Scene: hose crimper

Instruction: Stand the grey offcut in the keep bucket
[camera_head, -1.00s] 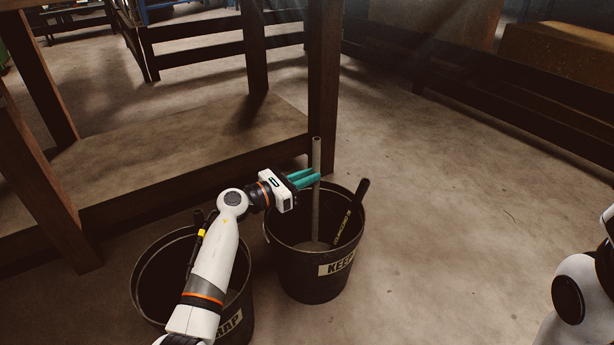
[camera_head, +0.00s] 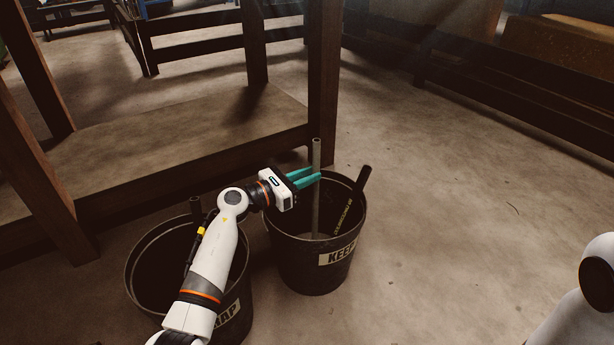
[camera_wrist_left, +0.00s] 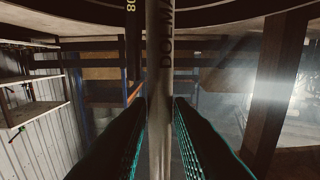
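The grey offcut (camera_head: 316,190) stands nearly upright in the black KEEP bucket (camera_head: 310,272), its top well above the rim. Its lower end is inside the bucket. My left gripper (camera_head: 316,173) is at the offcut's upper part, above the rim, with its teal fingers spread and a gap between them. In the left wrist view the grey offcut (camera_wrist_left: 160,60) runs between the two fingers (camera_wrist_left: 160,104); whether either still touches it is hard to tell. My right gripper is out of view.
A black hose with yellow print (camera_head: 353,200) leans in the KEEP bucket's right side. A second black bucket (camera_head: 135,285), its label partly hidden, stands to the left under my left arm. A wooden bench post (camera_head: 323,90) rises behind. Floor to the right is clear.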

